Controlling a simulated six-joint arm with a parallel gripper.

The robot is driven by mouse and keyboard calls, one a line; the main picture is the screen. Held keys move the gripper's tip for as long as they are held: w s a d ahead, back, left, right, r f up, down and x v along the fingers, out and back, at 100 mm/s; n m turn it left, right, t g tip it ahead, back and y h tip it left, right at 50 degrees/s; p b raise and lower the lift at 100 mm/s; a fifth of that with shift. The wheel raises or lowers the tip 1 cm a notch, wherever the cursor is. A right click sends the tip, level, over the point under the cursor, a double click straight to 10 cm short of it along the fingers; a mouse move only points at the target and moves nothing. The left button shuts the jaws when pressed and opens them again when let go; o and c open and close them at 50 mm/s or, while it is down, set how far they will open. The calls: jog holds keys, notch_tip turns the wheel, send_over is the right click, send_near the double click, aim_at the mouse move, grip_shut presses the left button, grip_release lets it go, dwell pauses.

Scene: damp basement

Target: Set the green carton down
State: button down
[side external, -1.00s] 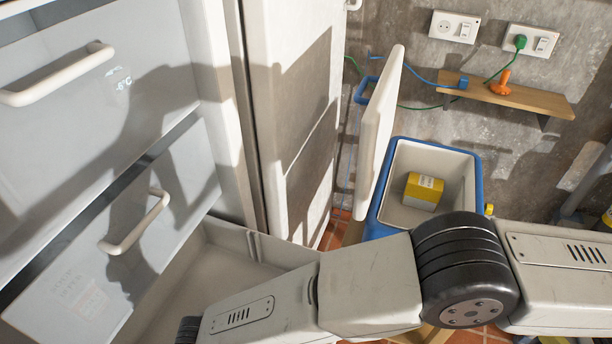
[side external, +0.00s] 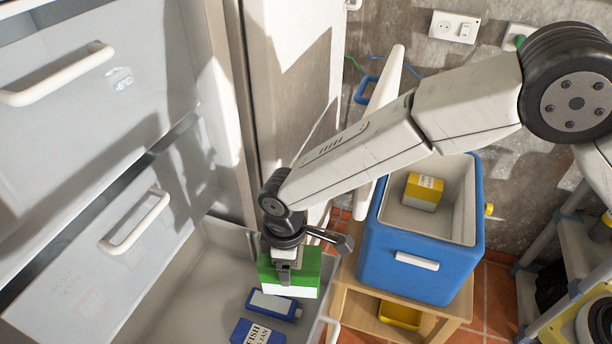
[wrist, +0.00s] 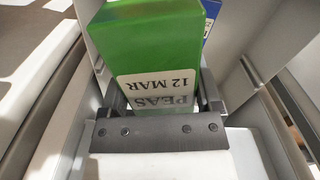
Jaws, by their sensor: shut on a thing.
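The green carton (side external: 307,272) has a white lower band in the side external view. In the wrist view the green carton (wrist: 150,40) shows a label reading "PEAS 12 MAR". My gripper (side external: 287,272) is shut on it, with a finger against its near face; in the wrist view my gripper (wrist: 158,110) has a finger on each side of it. The carton is over the open bottom drawer (side external: 180,280), above or beside the blue cartons there. I cannot tell whether it touches anything below.
A blue carton (side external: 272,305) and a blue carton marked fish (side external: 255,334) lie in the drawer. A blue cool box (side external: 415,265) with its lid open stands on a wooden stand (side external: 345,290); a yellow carton (side external: 423,192) is inside. A yellow tray (side external: 400,314) sits below.

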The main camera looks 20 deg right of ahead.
jog(key=s+d+r+m, duration=0.1)
jog(key=s+d+m, duration=0.2)
jog(key=d, duration=0.9)
jog(key=s+d+r+m, duration=0.2)
jog(key=s+d, duration=0.1)
jog(key=d, duration=0.8)
jog(key=w+d+r+m, duration=0.1)
jog(key=w+d+m, duration=0.25)
jog(key=d, duration=0.45)
jog(key=w+d+r+m, duration=0.2)
jog(key=w+d+m, duration=0.15)
jog(key=d, duration=0.55)
jog(key=w+f, duration=0.2)
jog(key=f, duration=0.5)
jog(key=w+a+f, duration=0.1)
jog(key=w+f, duration=0.1)
jog(key=f, duration=0.6)
jog(key=shift+w+a, duration=0.15)
jog(key=shift+w, duration=0.1)
jog(key=shift+f, duration=0.1)
jog(key=shift+f, duration=2.85)
jog(key=shift+f, duration=0.15)
